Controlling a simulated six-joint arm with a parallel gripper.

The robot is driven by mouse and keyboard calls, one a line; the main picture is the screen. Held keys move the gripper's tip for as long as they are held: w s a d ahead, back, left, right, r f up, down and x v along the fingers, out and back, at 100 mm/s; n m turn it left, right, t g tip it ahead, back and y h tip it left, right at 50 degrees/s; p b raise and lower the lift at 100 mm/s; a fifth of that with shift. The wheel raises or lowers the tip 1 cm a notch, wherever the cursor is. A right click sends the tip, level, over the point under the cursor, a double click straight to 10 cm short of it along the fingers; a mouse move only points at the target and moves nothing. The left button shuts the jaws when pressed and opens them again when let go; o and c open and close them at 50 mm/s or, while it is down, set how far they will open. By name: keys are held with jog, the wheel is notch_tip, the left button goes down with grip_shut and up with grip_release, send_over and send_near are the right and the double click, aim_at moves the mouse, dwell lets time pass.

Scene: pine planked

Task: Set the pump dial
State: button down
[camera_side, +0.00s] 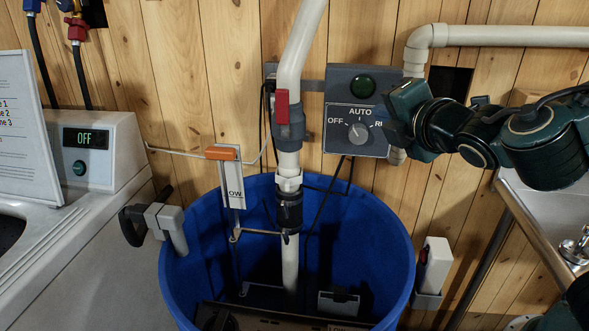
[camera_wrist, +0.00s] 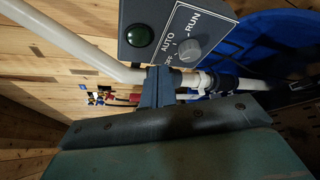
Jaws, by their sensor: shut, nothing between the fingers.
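In the wrist view the dial (camera_wrist: 190,50) is above and right of my gripper (camera_wrist: 157,72), whose fingers are together and empty. They appear apart from the dial. In the side view my gripper's dark green end is at the box's right edge and partly covers RUN; its fingertips are not clear.
A white pipe (camera_side: 289,60) with a red-handled valve (camera_side: 282,105) runs down left of the box into a blue tub (camera_side: 390,245). An orange-topped float switch (camera_side: 221,153) stands at the tub's left. A sink (camera_side: 550,215) is at right, a washer (camera_side: 100,130) at left.

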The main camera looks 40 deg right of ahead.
send_near(367, 129)
jog(key=shift+w+a+f, duration=0.1)
jog(key=shift+a, duration=0.6)
jog(key=shift+w+a+f, duration=0.1)
jog(key=shift+w+a, duration=0.05)
jog(key=shift+a, duration=0.6)
jog(key=shift+w+d, duration=2.45)
jog(key=shift+w+a+f, duration=0.15)
jog(key=shift+f, duration=0.05)
jog(key=shift+s+d+f, duration=0.25)
jog(key=shift+f, duration=0.2)
jog(key=shift+s+d+r, duration=0.2)
jog(key=shift+d+r, duration=0.05)
